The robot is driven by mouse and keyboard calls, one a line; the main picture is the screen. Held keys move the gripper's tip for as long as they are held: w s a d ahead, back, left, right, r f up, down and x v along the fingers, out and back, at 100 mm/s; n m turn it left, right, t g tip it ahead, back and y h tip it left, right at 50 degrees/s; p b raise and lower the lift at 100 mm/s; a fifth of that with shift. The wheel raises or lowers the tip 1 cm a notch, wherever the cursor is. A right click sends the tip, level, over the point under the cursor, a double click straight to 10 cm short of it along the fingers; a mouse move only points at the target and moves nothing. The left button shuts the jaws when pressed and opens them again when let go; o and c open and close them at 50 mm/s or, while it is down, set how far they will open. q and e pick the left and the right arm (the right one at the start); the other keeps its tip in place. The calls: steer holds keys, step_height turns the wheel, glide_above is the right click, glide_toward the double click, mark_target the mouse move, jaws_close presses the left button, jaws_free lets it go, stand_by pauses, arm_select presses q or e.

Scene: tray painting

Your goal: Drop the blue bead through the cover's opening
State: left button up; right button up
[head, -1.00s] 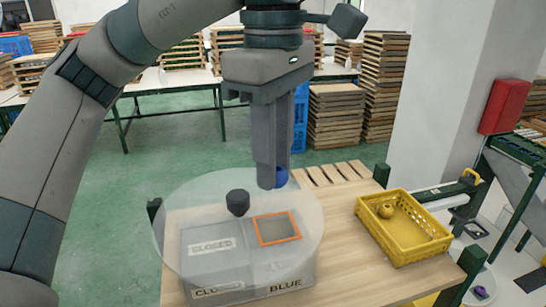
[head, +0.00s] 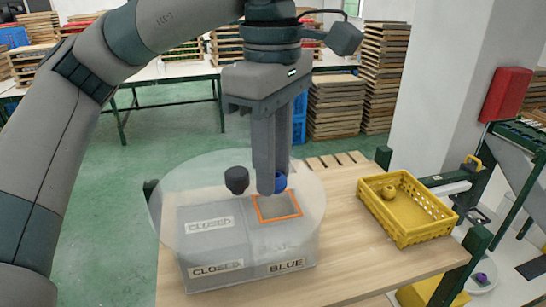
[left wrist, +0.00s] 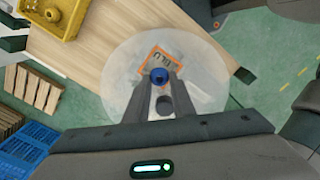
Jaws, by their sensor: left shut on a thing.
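My left gripper (head: 272,188) is shut on the blue bead (head: 280,181), which shows partly behind a finger. In the left wrist view the bead (left wrist: 158,75) sits between the fingertips. The round see-through cover (head: 180,185) lies over a grey box (head: 240,275) with labels reading CLOSED and BLUE. The cover's orange-edged opening (head: 278,208) is over the BLUE part. The bead and fingertips are at the opening's far edge in the head view; their height above the cover is hard to tell. A black knob (head: 237,180) stands on the cover. My right gripper is not in view.
A yellow basket (head: 425,235) holding a yellow ball (head: 388,191) stands on the wooden table (head: 350,265) to the right. Bare table lies between box and basket. A purple thing (head: 482,278) sits on a pale dish at lower right.

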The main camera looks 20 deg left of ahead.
arm_select(q)
steer(key=shift+f+b, duration=0.4)
steer(key=shift+f, duration=0.7)
steer(key=o, duration=1.1)
steer(key=shift+c, duration=0.2)
steer(key=shift+r, duration=0.15)
